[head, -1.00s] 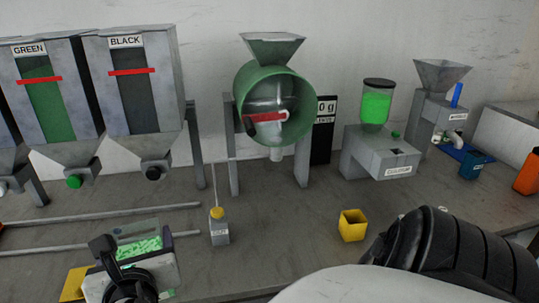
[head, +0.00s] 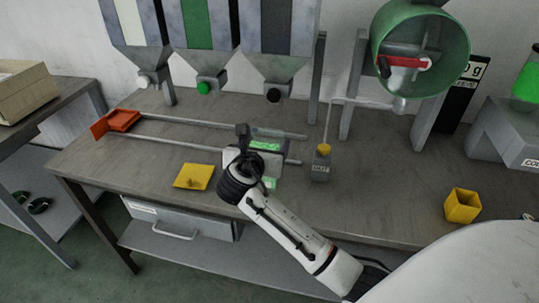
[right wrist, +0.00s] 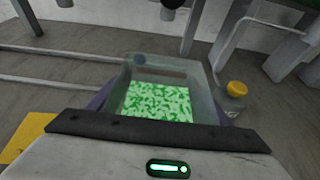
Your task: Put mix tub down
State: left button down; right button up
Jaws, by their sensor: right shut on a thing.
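The mix tub (right wrist: 158,101) is a clear box holding green and pale granules. In the head view the tub (head: 266,146) shows beyond my right gripper (head: 244,160), partly hidden by it, over the right end of the two rails. My right gripper is shut on the tub's near side. The gripper body hides the tub's near wall and its base in the right wrist view. I cannot tell whether the tub touches the table. My left gripper is not in view.
A grey bottle with a yellow cap (head: 321,165) stands close right of the tub. A yellow plate (head: 194,177) lies to the left. Two rails run to an orange stop (head: 122,120). Hoppers (head: 204,60) hang behind.

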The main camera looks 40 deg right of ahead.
jog(key=shift+f, duration=1.9)
jog(key=o, duration=1.6)
jog(key=shift+f, duration=0.15)
jog(key=shift+c, duration=0.2)
jog(key=shift+s+a+r, duration=0.2)
jog(key=shift+a, duration=0.05)
jog(key=v, duration=1.1)
jog(key=shift+s, duration=0.2)
jog(key=shift+a+r, duration=0.1)
jog(key=shift+r, duration=0.05)
